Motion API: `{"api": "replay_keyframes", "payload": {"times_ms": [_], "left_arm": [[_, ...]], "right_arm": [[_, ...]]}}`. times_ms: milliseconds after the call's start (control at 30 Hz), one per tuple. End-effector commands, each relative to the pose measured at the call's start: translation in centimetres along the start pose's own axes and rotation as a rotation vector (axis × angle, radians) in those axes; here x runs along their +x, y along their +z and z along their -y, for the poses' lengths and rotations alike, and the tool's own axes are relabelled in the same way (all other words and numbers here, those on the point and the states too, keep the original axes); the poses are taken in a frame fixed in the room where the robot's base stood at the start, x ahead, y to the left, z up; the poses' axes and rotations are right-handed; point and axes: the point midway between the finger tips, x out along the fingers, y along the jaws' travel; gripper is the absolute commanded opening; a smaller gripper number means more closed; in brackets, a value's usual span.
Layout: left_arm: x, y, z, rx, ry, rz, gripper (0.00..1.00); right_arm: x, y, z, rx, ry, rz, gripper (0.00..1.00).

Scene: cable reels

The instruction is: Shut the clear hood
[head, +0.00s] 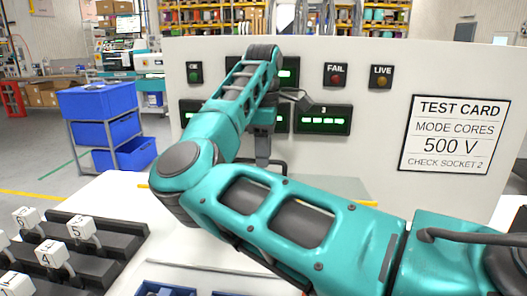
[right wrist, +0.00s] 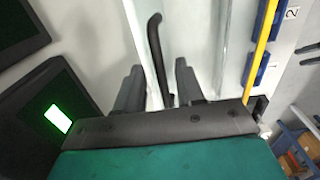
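The clear hood (head: 342,187) shows in the head view as a pale see-through panel low before the white test wall, partly hidden by my right arm. Its dark bar handle (head: 278,163) sticks out beside my right gripper (head: 263,155). In the right wrist view the bent black handle (right wrist: 155,42) runs between the two fingers of my right gripper (right wrist: 160,82). The fingers are apart, with gaps visible beside the bar. The clear panel (right wrist: 206,45) lies just right of it. My left gripper is not in view.
The white wall carries lit green displays (head: 322,119), lamps and a test card (head: 460,134). A yellow strip (right wrist: 263,45) and blue sockets (right wrist: 268,14) lie right in the wrist view. A dark rack (head: 100,235) with numbered white blocks stands front left. Blue bins (head: 97,102) stand behind.

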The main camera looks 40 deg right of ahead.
Motion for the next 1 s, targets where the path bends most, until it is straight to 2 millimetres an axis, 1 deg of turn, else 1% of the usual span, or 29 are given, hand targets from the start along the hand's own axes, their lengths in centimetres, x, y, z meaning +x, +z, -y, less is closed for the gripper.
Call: {"api": "replay_keyframes", "payload": {"times_ms": [200,500,600,1000], "left_arm": [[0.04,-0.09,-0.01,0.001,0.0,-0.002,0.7],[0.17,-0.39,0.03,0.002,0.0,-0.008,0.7],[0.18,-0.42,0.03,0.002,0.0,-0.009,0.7],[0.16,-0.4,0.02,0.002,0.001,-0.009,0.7]], "right_arm": [[0.03,-0.01,0.01,0.0,-0.001,0.0,0.37],[0.01,-0.02,0.02,0.0,-0.001,0.0,0.08],[0.01,-0.01,0.02,0.0,-0.001,0.0,0.0],[0.0,-0.01,0.02,0.0,-0.001,0.0,0.0]]}}
